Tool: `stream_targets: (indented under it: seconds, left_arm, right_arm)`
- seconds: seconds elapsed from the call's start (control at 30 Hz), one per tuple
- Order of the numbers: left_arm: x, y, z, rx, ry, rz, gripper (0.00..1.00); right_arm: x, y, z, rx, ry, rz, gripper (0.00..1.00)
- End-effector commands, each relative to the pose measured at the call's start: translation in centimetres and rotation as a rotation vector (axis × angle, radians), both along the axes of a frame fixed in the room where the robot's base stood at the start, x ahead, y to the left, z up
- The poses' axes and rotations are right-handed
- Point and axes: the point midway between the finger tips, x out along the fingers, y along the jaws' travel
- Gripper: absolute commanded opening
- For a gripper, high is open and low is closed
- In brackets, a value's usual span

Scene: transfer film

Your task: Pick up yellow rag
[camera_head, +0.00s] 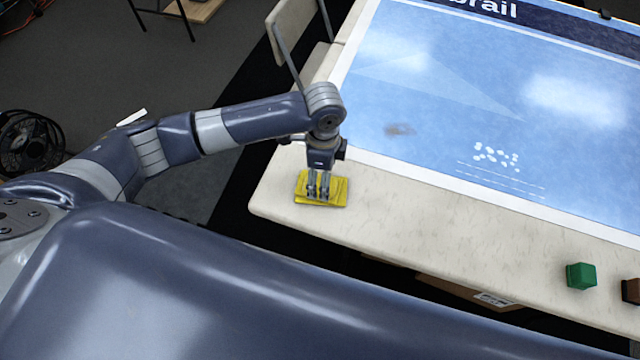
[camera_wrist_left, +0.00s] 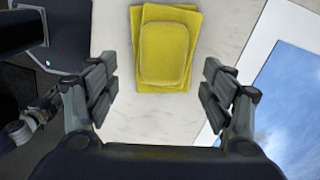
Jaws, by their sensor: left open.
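The yellow rag (camera_head: 338,192) lies folded and flat near the left end of the light table. In the left wrist view the yellow rag (camera_wrist_left: 165,50) shows as a stack of folded layers, ahead of and between the fingers. My left gripper (camera_head: 318,192) points down over the rag in the head view, and its fingers hide part of it. In the left wrist view my left gripper (camera_wrist_left: 160,85) is open, with its fingers wide apart and nothing between them. I cannot tell from these views how high the fingertips are above the rag. My right gripper is not in view.
The table (camera_head: 420,225) carries a blue printed board (camera_head: 440,100) behind the rag. A green cube (camera_head: 581,276) and a brown block (camera_head: 631,290) sit at the right front edge. A chair (camera_head: 295,30) stands behind the table's left end. The table front between rag and cube is clear.

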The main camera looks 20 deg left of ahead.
Motion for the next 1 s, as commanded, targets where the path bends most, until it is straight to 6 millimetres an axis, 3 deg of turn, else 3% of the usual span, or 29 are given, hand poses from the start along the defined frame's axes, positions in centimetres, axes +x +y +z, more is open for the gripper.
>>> stream_targets:
  seconds: [0.47,0.77,0.97,1.0]
  left_arm:
    - [0.3,0.7,-5.2,0.0,0.0,-0.001,0.75]
    - [0.3,0.7,-5.6,-0.001,-0.002,-0.001,0.75]
    - [0.3,0.7,-5.6,-0.001,-0.002,-0.001,0.3]
    - [0.3,0.7,-5.6,-0.001,-0.001,-0.001,0.28]
  right_arm:
    - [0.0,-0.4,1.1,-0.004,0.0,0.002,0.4]
    - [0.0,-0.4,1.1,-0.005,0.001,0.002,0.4]
    - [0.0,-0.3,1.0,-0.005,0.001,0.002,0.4]
    - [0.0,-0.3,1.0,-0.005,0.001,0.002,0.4]
